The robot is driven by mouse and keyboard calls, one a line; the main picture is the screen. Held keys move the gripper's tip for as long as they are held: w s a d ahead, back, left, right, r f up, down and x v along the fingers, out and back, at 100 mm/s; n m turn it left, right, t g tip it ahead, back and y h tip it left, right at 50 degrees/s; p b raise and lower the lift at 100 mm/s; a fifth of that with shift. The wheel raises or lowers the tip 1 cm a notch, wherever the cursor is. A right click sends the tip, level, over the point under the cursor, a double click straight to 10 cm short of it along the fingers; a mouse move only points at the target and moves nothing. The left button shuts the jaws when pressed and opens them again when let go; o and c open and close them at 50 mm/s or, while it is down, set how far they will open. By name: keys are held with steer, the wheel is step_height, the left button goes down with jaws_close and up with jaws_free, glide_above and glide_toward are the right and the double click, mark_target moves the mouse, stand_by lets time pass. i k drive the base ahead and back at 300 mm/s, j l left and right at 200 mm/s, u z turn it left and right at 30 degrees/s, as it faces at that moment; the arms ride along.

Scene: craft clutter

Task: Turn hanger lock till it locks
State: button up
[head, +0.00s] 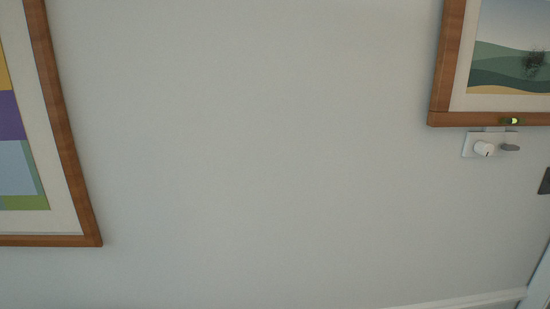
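What looks like the hanger lock is on the wall at the right in the head view, just under the lower edge of a framed picture. It has a pale plate (468,145), a white round knob (483,149) with a dark mark on its face, and a grey lever-like piece (509,147) to the right of the knob. The view is too small to tell whether it is locked. My gripper is not in view, and nothing touches the lock.
A wood-framed landscape picture (441,62) hangs above the lock, with a small green-yellow item (512,121) on its lower frame. Another framed picture (62,120) hangs at the left. A dark piece (545,181) shows at the right edge. The wall (260,150) between is bare.

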mark_target(508, 148)
steer(key=i+l+z, duration=0.1)
steer(key=l+z, duration=0.35)
steer(key=i+l+z, duration=0.1)
steer(key=l+z, duration=0.15)
steer(key=z, duration=0.15)
